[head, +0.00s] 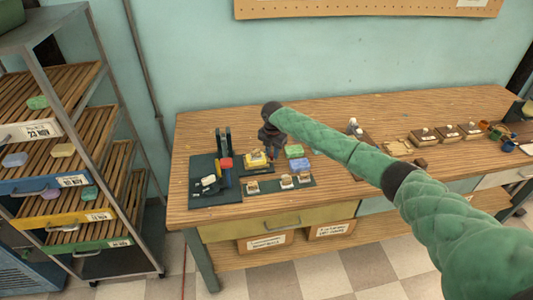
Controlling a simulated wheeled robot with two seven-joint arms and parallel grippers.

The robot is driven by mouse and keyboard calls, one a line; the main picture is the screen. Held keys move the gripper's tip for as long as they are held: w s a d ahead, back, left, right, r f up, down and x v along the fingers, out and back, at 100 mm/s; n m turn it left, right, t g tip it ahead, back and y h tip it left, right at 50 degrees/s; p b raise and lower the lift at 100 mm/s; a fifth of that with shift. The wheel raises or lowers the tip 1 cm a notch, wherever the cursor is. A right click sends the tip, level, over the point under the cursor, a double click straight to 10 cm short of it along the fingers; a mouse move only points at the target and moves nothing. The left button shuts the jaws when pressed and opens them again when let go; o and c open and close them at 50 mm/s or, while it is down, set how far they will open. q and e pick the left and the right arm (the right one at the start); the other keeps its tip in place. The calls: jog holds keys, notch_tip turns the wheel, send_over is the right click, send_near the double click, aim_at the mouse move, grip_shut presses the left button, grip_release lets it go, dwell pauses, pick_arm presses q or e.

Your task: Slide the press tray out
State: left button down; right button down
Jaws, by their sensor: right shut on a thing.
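The soap press (223,145) stands at the left of the wooden workbench, with dark uprights and a red part at its front. To its right, a dark tray (246,172) lies low, with a yellow block on it; I take this as the press tray. My right gripper (268,142) is beside the tray's far right end, pointing down. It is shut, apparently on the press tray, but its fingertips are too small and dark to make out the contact. My left gripper is not in view.
Green and blue soap blocks (294,151) lie right of the tray. My right arm crosses the bench's middle. A shelf rack (128,115) stands left. Stamps and cups (508,146) are far right.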

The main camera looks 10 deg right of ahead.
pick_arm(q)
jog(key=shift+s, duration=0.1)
pick_arm(e)
jog(key=shift+d, duration=0.15)
jog(key=c, duration=1.6)
grip_release()
jog(key=shift+c, duration=0.2)
jog(key=shift+o, duration=0.7)
jog(key=shift+d, duration=0.15)
